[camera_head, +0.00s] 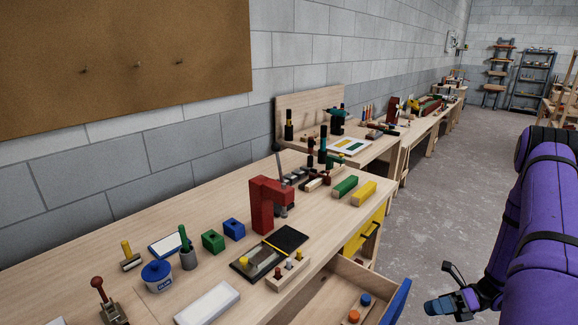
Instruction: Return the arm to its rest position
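My purple arm (543,235) fills the right edge of the view, over the floor and to the right of the workbench. Its end, my gripper (452,290), shows low in the view as a black bracket and a blue-grey part, clear of the bench. Whether the fingers are open or shut is unclear, and nothing is clearly held. A green batten (345,187) and a yellow batten (364,193) lie side by side near the right edge of the bench top (110,240).
An open drawer (335,280) with a blue front (398,303) juts from the bench toward my gripper. A yellow drawer front (370,238) is behind it. A red press (263,205), blue glue pot (157,276) and other tools crowd the bench. Grey floor (440,190) is open beyond.

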